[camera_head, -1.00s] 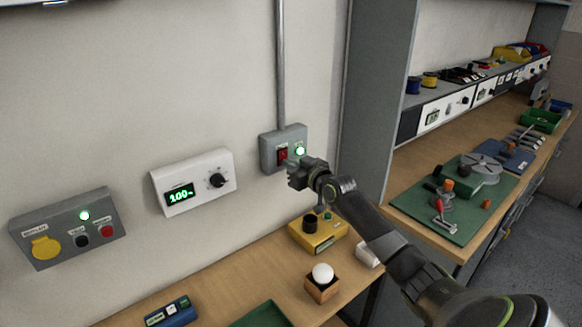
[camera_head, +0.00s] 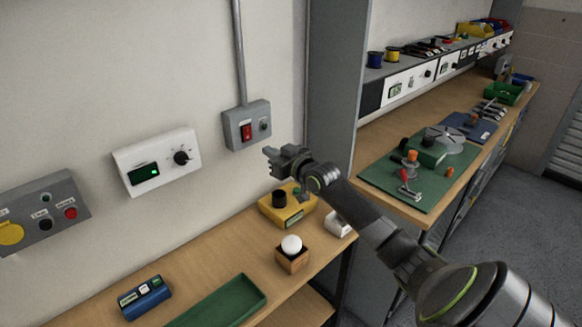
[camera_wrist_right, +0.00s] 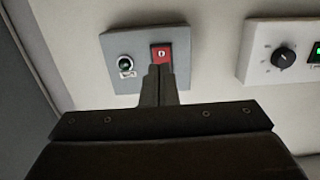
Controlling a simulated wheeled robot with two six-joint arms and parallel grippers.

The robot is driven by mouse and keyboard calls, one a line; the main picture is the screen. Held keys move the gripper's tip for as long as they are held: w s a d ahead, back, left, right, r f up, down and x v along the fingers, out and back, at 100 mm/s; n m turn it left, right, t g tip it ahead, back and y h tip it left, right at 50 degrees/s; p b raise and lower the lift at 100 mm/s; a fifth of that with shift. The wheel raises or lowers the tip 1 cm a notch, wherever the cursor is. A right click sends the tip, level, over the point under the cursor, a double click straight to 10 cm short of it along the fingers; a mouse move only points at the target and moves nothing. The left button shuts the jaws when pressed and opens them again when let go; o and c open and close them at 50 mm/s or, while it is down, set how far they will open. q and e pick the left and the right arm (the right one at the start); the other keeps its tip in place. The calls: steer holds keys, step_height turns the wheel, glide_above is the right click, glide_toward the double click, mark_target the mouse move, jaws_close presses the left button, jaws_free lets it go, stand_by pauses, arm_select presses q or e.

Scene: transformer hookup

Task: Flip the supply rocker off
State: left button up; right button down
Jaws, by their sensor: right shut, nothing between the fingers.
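The red supply rocker (camera_head: 246,131) sits on a grey wall box (camera_head: 234,142) beside a round lamp (camera_head: 264,126), which is dark. In the right wrist view the rocker (camera_wrist_right: 161,52) shows upside down, with a white mark on its face, and the lamp (camera_wrist_right: 125,64) is dark. My right gripper (camera_head: 268,156) is shut and empty, below and a little right of the box in the head view. In the right wrist view its fingertips (camera_wrist_right: 158,70) overlap the lower edge of the rocker, but the head view shows a gap. My left gripper is not in view.
A white display box (camera_head: 157,160) with a black knob and a grey button box (camera_head: 45,212) are on the wall to the left. Below, the bench holds a yellow unit (camera_head: 284,209), a white ball in a wooden block (camera_head: 292,257) and a green tray (camera_head: 218,308).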

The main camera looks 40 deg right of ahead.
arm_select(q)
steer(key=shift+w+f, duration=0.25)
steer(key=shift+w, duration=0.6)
arm_select(e)
steer(key=s+f, duration=0.1)
steer(key=s, duration=0.5)
steer(key=shift+s+d, duration=0.2)
steer(key=shift+s, duration=0.05)
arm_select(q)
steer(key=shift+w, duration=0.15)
arm_select(e)
steer(key=shift+f, duration=0.1)
